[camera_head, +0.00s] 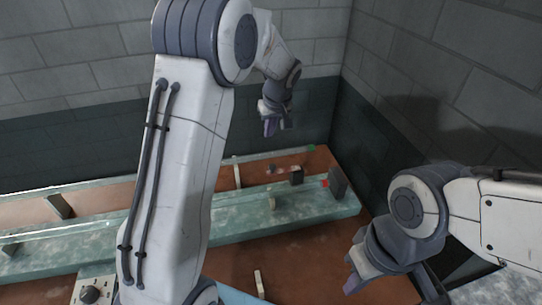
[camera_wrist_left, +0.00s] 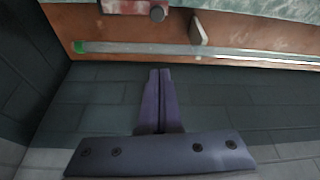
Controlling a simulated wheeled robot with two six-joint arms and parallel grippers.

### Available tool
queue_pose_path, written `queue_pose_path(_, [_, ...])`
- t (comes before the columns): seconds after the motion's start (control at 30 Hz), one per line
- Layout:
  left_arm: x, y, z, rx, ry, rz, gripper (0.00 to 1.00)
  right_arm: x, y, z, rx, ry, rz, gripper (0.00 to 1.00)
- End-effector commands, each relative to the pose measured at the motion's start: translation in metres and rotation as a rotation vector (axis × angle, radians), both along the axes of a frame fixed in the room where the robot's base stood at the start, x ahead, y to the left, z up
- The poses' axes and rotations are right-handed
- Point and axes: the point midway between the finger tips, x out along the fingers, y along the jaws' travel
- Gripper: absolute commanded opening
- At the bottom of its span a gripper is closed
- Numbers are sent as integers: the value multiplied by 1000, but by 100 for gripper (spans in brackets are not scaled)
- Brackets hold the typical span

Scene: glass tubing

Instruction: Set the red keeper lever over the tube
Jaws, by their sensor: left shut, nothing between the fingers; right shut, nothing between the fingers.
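A small red part (camera_head: 324,184), perhaps the keeper lever, shows beside a dark block (camera_head: 338,183) at the right end of the green bench rail. In the left wrist view a red part (camera_wrist_left: 122,6) is cut off by the top edge. A pale glass tube (camera_wrist_left: 250,54) with a green end lies along the brown bench's far edge; its green end (camera_head: 311,148) shows in the head view. My left gripper (camera_head: 268,127) is shut and empty, above and beyond the bench's far edge. My right gripper (camera_head: 352,278) is shut and empty at the lower right.
The green rail (camera_head: 265,222) runs across the brown bench, with a small dark block (camera_head: 296,175) on it. A pale upright (camera_wrist_left: 197,28) stands beside the tube. A knob box (camera_head: 90,291) is at the lower left. Brick walls close the back and right. My left arm hides mid-bench.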

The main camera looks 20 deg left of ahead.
Motion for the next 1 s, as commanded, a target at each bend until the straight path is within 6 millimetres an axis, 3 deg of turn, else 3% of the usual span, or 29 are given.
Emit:
queue_pose_path(0.17, [3,3,-12,1,5,0,0,0,0,6,0,0,0,0])
queue_pose_path(0.6, [24,25,-96,-1,7,-1,0,0,0,37,0,0,0,0])
queue_pose_path(0.73, [7,7,-95,-1,4,-5,0,0,0,45,0,0,2,0])
queue_pose_path(1.0, [-4,-3,-100,0,1,-2,0,0,0,47,0,0,3,0])
